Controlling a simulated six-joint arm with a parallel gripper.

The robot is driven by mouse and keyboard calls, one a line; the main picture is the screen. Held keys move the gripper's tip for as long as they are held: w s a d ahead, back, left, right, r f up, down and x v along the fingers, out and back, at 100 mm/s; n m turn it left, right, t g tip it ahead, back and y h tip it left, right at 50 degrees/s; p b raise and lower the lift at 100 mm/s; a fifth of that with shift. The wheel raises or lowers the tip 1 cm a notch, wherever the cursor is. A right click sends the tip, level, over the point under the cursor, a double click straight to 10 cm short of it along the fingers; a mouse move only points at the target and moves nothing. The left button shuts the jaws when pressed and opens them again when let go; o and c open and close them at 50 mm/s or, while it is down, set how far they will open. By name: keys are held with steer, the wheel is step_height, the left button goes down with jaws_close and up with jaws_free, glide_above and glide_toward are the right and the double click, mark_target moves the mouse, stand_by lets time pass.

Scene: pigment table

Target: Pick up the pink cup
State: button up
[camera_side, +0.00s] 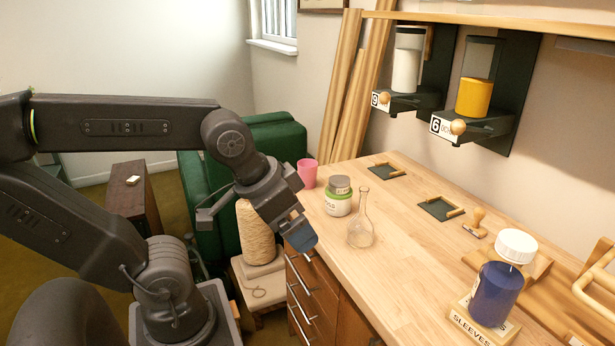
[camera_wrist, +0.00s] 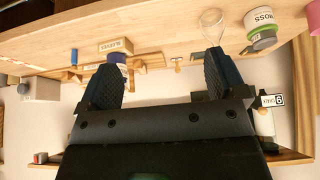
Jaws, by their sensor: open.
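The pink cup (camera_side: 307,173) stands upright at the far left edge of the wooden table, beyond the jar with a green band. In the wrist view only part of the cup (camera_wrist: 314,18) shows, cut off at the top right edge. My gripper (camera_side: 300,236) hangs beside the table's left edge, nearer the side camera than the cup and apart from it. In the wrist view its two dark fingers (camera_wrist: 165,76) are spread with nothing held between them.
The jar with the green band (camera_side: 338,198) and a glass flask (camera_side: 361,222) stand close to the cup. A blue bottle (camera_side: 495,294) stands at the front right. The middle of the table (camera_side: 400,240) is clear.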

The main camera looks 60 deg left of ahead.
steer(key=shift+o, duration=0.5)
steer(key=w+a+r+n+g+y, duration=0.15)
steer(key=w+a+r+n, duration=0.3)
steer(key=w+a, duration=0.45)
steer(key=n+g+y, duration=0.3)
steer(key=n, duration=0.8)
glide_above(308, 175)
steer(key=d, duration=0.1)
step_height(308, 175, down, 8)
steer(key=shift+d+x, duration=0.15)
steer(key=shift+x, duration=3.25)
steer(key=shift+d+x, duration=0.2)
steer(key=shift+x, duration=3.15)
steer(key=shift+f, duration=0.15)
steer(key=shift+c, duration=0.2)
